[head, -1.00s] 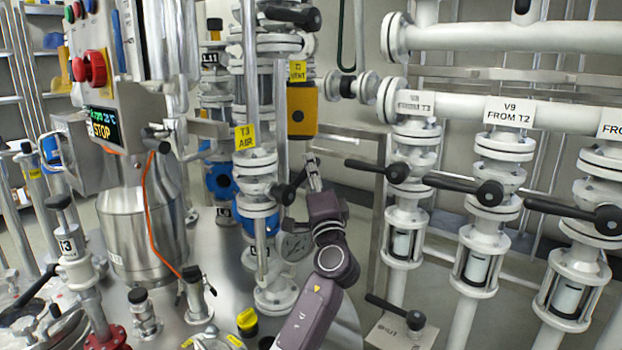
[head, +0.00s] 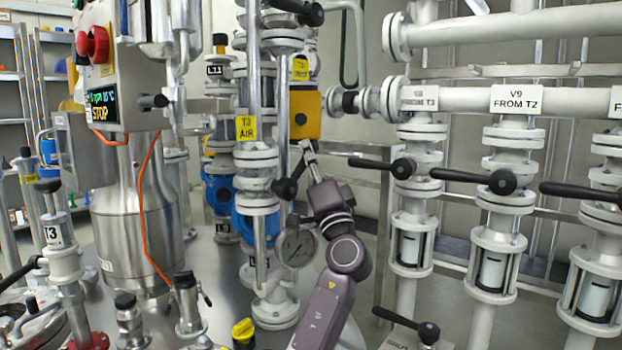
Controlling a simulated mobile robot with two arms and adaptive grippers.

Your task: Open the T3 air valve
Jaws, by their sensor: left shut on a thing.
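The T3 air valve is on a white flanged pipe stack under a yellow "T3 AIR" tag (head: 246,128), left of centre in the head view. Its black handle (head: 287,188) sticks out to the right of the stack and points up and to the right. My left gripper (head: 307,152) is at the upper end of this handle and is shut on it. The fingers are small in the picture and partly hide the handle's end. My right gripper is not in view.
A round gauge (head: 297,248) hangs just below the handle. A yellow-orange box (head: 306,114) sits close above my gripper. White pipes with black levers, one tagged "V9 FROM T2" (head: 516,99), stand to the right. A steel vessel (head: 130,220) stands left.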

